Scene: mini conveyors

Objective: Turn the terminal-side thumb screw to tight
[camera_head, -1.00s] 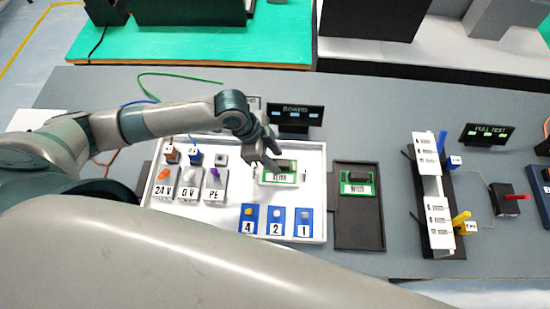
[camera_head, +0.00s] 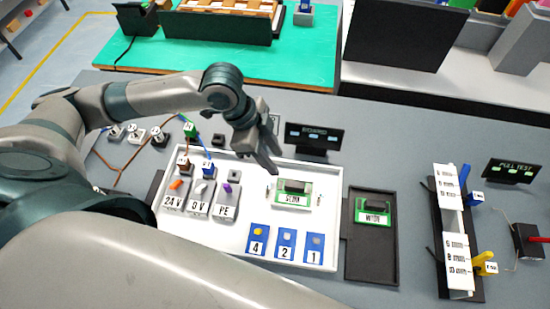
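A green terminal board (camera_head: 292,198) with a dark block and a white label sits in the right part of the white tray (camera_head: 240,236). A small thin upright piece stands at its left edge and another at its right edge (camera_head: 320,200); these look like thumb screws, but they are too small to read tight or loose. My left gripper (camera_head: 272,168) hangs above the tray's back edge, up and left of the board, fingers pointing down. Its fingertips look apart from the board, and their gap is unclear. My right gripper is not in view.
Grey blocks marked 24V, 0V and PE (camera_head: 198,198) and blue numbered blocks (camera_head: 286,244) share the tray. A dark tray (camera_head: 372,262) with another green board lies right. A dark display (camera_head: 314,138) stands behind. A white rack (camera_head: 452,230) is farther right.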

